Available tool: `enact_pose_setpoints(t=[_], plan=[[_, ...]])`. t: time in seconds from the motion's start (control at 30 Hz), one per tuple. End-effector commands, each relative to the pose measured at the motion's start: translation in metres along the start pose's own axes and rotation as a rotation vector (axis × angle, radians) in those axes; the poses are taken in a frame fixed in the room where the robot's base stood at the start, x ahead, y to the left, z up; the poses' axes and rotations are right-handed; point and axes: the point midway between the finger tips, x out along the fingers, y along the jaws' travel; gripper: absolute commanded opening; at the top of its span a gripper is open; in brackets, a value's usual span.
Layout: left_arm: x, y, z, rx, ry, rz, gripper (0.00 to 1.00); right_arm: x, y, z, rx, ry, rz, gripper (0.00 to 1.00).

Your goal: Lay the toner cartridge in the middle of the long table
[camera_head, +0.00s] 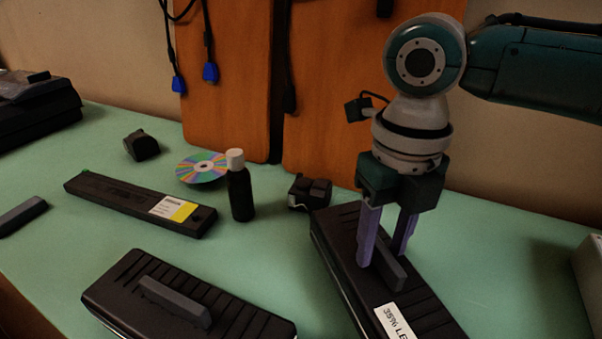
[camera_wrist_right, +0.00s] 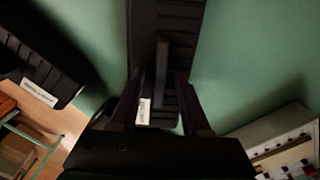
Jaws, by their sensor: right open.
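A black ribbed cartridge (camera_head: 345,235) with a raised grey handle and a white label reading "35% LE..." lies on the green table (camera_head: 265,260), right of centre. In the right wrist view this ribbed cartridge (camera_wrist_right: 180,22) runs up the middle. My right gripper (camera_head: 383,256) is open above it, with its purple fingers on either side of the handle; whether they touch it I cannot tell. In the wrist view the gripper (camera_wrist_right: 160,82) shows the handle between its fingers. A similar ribbed cartridge (camera_head: 240,312) with a handle lies at the front left. My left gripper is not in view.
A long flat black unit (camera_head: 120,193) with a yellow-white label, a disc (camera_head: 190,165), a dark bottle (camera_head: 240,192) and small black parts (camera_head: 310,191) stand behind. Orange panels (camera_head: 225,80) back the table. A pale box (camera_head: 590,265) is at right.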

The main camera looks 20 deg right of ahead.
Motion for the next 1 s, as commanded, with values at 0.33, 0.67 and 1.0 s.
enact_pose_setpoints(t=[0.33, 0.67, 1.0], plan=[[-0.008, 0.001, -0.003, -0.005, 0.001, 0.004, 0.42, -0.033, 0.000, 0.001, -0.001, -0.005, 0.001, 0.47], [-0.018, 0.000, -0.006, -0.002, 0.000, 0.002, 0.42, -0.103, 0.000, 0.001, 0.000, -0.004, 0.001, 0.47], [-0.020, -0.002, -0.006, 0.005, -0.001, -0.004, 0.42, -0.124, 0.000, 0.000, 0.000, 0.000, 0.001, 0.47]])
